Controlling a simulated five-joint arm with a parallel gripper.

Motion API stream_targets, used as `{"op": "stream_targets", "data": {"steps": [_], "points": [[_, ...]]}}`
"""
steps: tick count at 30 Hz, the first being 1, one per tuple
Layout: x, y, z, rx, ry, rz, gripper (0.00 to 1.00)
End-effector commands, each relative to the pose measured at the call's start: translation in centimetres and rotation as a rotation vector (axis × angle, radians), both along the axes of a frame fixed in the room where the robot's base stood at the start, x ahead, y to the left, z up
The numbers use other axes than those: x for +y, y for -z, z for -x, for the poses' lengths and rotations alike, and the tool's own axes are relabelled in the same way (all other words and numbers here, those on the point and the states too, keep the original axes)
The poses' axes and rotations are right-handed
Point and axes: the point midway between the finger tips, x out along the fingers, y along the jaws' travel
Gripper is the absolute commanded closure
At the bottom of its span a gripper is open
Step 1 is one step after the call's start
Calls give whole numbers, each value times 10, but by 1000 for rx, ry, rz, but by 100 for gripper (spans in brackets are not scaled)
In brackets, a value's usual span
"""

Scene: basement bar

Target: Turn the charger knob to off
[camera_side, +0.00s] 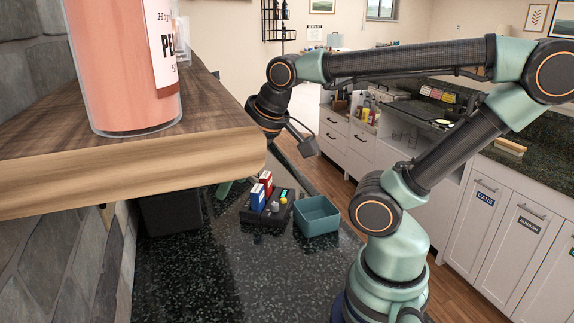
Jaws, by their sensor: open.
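A dark unit (250,217), possibly the charger, stands on the black speckled counter. It carries a red block, a blue block and small grey and yellow parts. I cannot tell which small part is the knob or how it is turned. My gripper (266,124) hangs from the wrist, above and behind the right end of the wooden shelf in the picture. It is open, though the shelf edge hides its fingertips. It is apart from the dark unit, high above it.
A teal open bin (317,226) stands right of the dark unit. A wooden shelf (130,165) bearing a large pink jar (120,70) juts across the left foreground. A dark box (168,214) stands by the stone wall. The near counter (225,285) is clear.

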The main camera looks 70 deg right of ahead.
Motion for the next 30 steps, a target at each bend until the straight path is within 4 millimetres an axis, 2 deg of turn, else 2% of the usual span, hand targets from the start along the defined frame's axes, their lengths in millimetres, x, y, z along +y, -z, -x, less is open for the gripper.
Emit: {"op": "stream_targets", "data": {"steps": [5, 8, 14, 18, 24, 27, 30], "points": [[-22, 0, -12, 55, 168, -50, 58], [-45, 2, -24, 104, 345, -102, 58], [-103, 16, -44, 203, 750, -213, 58], [-149, 34, -53, 265, 1051, -287, 58], [-209, 65, -52, 333, 1427, -369, 58], [-228, 77, -49, 353, 1550, -394, 58], [-239, 83, -47, 362, 1621, -407, 58]]}}
